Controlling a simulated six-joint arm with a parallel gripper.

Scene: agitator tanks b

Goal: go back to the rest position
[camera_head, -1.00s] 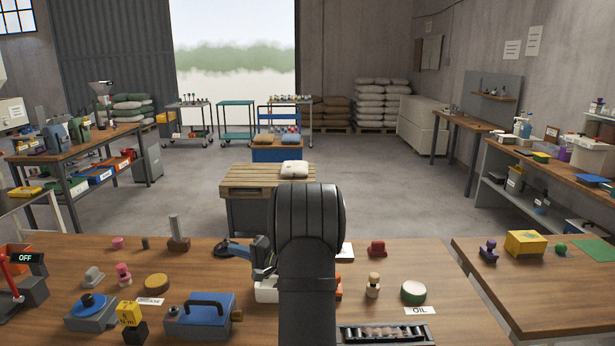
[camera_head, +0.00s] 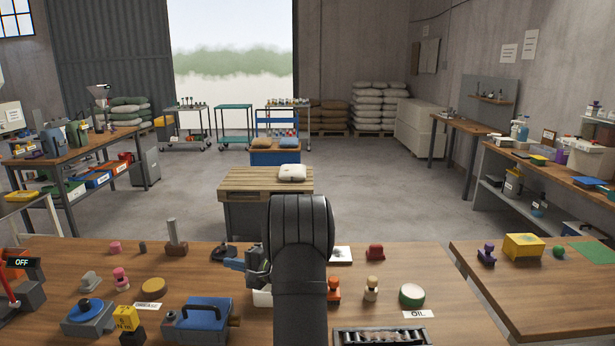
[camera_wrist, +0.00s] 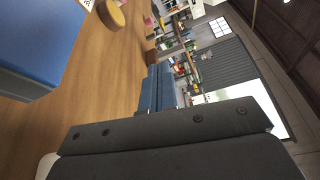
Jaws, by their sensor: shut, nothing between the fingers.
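My gripper (camera_head: 232,265) is left of my dark arm in the head view, above the front workbench (camera_head: 195,270). Its blue fingers point left and are together with nothing between them. In the wrist view my gripper (camera_wrist: 160,75) shows as two blue fingers side by side, pointing past the bench toward the room. My arm hides part of the bench's middle. A white object under the gripper is mostly hidden.
A blue-topped box with a handle (camera_head: 204,318) and a blue-lidded block (camera_head: 88,313) stand at front left. A roller tray (camera_head: 382,337) lies at front.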

